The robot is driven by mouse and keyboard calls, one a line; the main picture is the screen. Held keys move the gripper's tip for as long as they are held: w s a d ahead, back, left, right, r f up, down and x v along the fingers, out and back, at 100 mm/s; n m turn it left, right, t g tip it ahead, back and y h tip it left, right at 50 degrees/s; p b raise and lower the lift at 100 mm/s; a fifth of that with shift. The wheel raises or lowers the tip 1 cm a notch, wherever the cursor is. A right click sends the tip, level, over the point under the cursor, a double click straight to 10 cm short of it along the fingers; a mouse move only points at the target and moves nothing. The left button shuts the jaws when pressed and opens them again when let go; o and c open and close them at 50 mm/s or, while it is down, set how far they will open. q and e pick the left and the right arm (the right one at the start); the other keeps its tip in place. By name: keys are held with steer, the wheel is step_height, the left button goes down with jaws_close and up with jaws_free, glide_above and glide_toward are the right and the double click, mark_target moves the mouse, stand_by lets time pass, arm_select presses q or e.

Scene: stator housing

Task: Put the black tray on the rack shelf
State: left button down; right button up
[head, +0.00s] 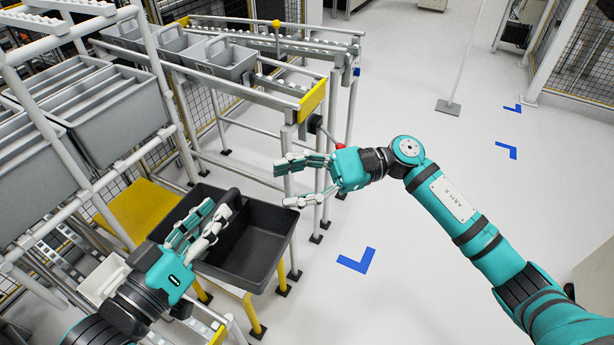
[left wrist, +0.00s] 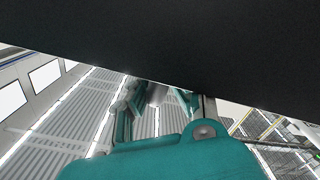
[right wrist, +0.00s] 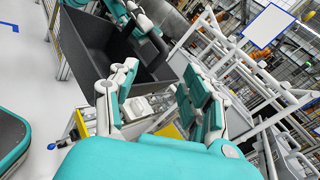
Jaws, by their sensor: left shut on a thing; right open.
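The black tray (head: 262,243) is an open, deep box in the lower left of the head view, beside a yellow-topped stand. In the left wrist view a dark tray wall (left wrist: 220,40) fills the top and hides much of the scene. My right gripper (head: 288,184) is open and empty, up and right of the tray. The right wrist view shows the tray (right wrist: 90,55) at upper left. The rack (head: 160,75), of white tubes with shelves, stands at the left.
Grey bins (head: 105,110) fill the rack level in view. A roller conveyor (head: 290,85) with small grey bins (head: 218,58) stands behind the tray. A yellow panel (head: 145,208) lies left of the tray.

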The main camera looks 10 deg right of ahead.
mark_target(239, 193)
steer(key=a, duration=0.9)
steer(key=shift+s, duration=0.3)
steer(key=shift+c, duration=0.2)
steer(key=c, duration=0.9)
steer(key=shift+r, duration=0.1)
jaws_close()
arm_select(q)
steer(key=shift+a+f, duration=0.1)
steer(key=c, duration=1.1)
jaws_free()
steer(key=shift+f, duration=0.1)
arm_select(e)
steer(key=shift+r, duration=0.15)
